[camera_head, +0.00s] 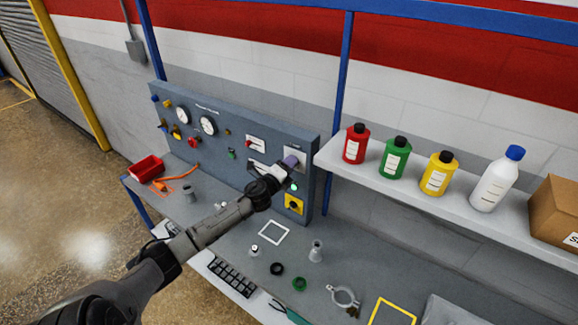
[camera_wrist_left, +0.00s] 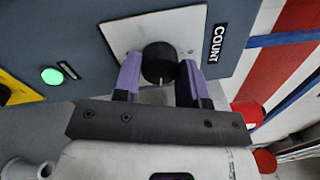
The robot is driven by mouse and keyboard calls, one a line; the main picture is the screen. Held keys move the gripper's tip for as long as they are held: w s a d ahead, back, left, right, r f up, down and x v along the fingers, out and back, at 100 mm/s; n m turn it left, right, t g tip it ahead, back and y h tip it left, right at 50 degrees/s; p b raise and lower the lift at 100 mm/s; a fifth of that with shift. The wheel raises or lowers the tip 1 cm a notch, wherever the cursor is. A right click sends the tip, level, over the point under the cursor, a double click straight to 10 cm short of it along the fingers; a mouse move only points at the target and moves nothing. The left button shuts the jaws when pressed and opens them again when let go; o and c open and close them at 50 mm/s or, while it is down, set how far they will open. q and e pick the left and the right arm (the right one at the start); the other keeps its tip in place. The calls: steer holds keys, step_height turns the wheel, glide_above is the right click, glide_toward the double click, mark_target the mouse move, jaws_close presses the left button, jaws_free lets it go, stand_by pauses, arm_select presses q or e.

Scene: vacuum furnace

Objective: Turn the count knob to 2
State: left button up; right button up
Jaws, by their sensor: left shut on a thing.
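The count knob (camera_wrist_left: 160,62) is a black round knob on a white plate (camera_wrist_left: 120,38) beside a black COUNT label (camera_wrist_left: 218,44). The plate also shows on the grey-blue panel in the head view (camera_head: 299,153). My left gripper (camera_wrist_left: 161,80) has its purple fingers on either side of the knob and is shut on it. In the head view the left gripper (camera_head: 288,164) reaches the right part of the panel and hides the knob. A pale mark shows on the knob's lower edge; I cannot read which number it points to. My right gripper is not in view.
A lit green button (camera_wrist_left: 52,76) and a yellow-plated switch (camera_head: 293,204) sit close to the knob. A shelf (camera_head: 390,178) with several bottles stands to the right. The bench (camera_head: 240,240) below holds small fittings, a clamp and a keyboard.

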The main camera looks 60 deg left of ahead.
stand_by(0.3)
arm_select(q)
steer(key=o, duration=0.9)
steer(key=shift+s, duration=0.1)
steer(key=shift+b+v, duration=0.5)
steer(key=shift+v, duration=6.35)
